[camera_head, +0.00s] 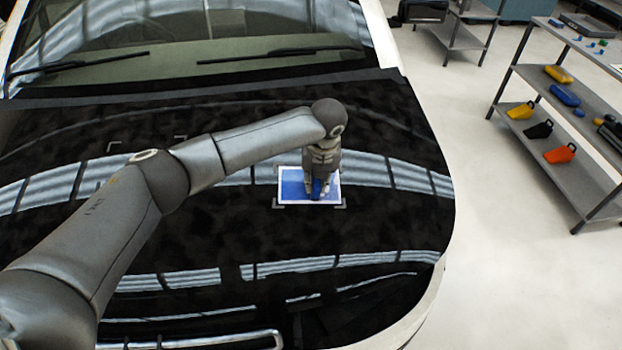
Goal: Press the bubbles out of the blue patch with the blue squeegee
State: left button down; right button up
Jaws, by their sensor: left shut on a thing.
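The blue patch (293,189) with a white border lies on the black car hood, inside grey corner marks. My left gripper (318,190) points down over the right half of the patch. It is shut on the blue squeegee (317,189), of which only a small blue part shows between the fingers. I cannot tell whether the squeegee's edge touches the patch. Part of the patch is hidden behind the gripper. Bubbles are too small to make out. My right gripper is not in view.
The glossy hood (400,225) around the patch is clear, with a second set of corner marks at its upper left. The windshield wipers (280,55) lie behind.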

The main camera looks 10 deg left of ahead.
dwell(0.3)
pick_arm(q)
jog(key=shift+w+d+f, duration=0.1)
jog(key=shift+w+d, duration=0.15)
jog(key=shift+d, duration=0.8)
jog(key=shift+b, duration=0.3)
jog(key=shift+w+d+f+b, duration=0.1)
jog(key=shift+w+d+b, duration=0.05)
jog(key=shift+d, duration=0.4)
jog(key=shift+w+d+b, duration=0.1)
jog(key=shift+d+b, duration=0.05)
jog(key=shift+d, duration=0.35)
jog(key=shift+w+d+f+b, duration=0.15)
jog(key=shift+d+b, duration=0.3)
jog(key=shift+d, duration=0.5)
